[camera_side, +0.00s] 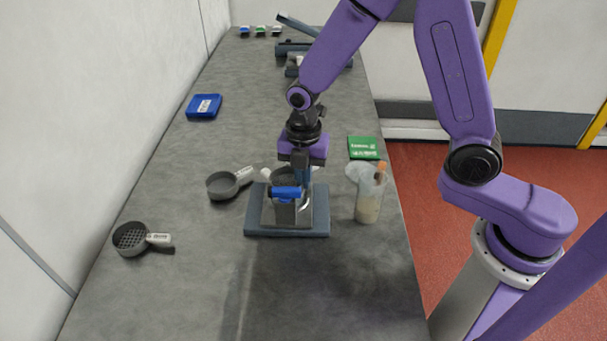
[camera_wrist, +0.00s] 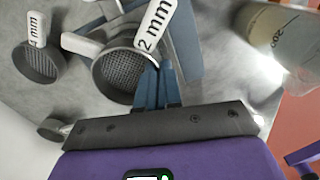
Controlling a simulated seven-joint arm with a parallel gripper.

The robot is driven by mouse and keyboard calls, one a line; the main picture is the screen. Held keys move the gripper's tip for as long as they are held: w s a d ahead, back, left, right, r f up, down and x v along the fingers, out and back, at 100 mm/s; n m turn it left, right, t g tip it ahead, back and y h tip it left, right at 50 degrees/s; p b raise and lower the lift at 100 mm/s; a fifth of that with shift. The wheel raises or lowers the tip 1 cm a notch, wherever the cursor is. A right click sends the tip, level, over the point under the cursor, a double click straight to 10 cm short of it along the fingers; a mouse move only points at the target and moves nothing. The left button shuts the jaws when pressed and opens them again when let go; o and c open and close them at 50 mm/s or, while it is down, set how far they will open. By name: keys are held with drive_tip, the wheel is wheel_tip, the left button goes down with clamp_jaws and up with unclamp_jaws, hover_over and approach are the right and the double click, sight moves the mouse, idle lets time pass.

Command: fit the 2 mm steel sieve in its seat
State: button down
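The 2 mm steel sieve (camera_wrist: 122,72) is a round dark cup with a mesh floor and a white "2 mm" tag (camera_wrist: 156,27). In the side view its dark cup (camera_side: 283,175) is at the top of the metal stand (camera_side: 289,213), above the blue part at its front. Whether it rests in the seat or hovers just above it, I cannot tell. My gripper (camera_wrist: 159,68) points down at the sieve's edge. Its blue-grey fingers are close together and appear shut on the sieve; the exact contact is hidden. In the side view my gripper (camera_side: 302,172) is above the stand.
Two other sieves, one (camera_side: 221,187) left of the stand and one (camera_side: 130,238) nearer the front left, lie on the grey table. A clear beaker (camera_side: 368,207) stands close on the right. A green box (camera_side: 363,147) and blue box (camera_side: 203,106) lie farther back. The front table is clear.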

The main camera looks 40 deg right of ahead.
drive_tip(key=shift+f, duration=0.1)
drive_tip(key=c, duration=0.8)
unclamp_jaws()
drive_tip(key=shift+r, duration=3.5)
drive_tip(key=shift+r, duration=0.1)
wheel_tip(320, 180, up, 17)
drive_tip(key=s+d+f+m, duration=0.3)
drive_tip(key=s+f+m, duration=0.1)
drive_tip(key=s, duration=0.4)
drive_tip(key=s+d+f+m, duration=0.3)
drive_tip(key=s+f+m, duration=0.1)
drive_tip(key=s, duration=0.4)
drive_tip(key=s+d+f+m, duration=0.3)
drive_tip(key=s+f+m, duration=0.1)
drive_tip(key=s, duration=0.3)
drive_tip(key=shift+s+f, duration=0.4)
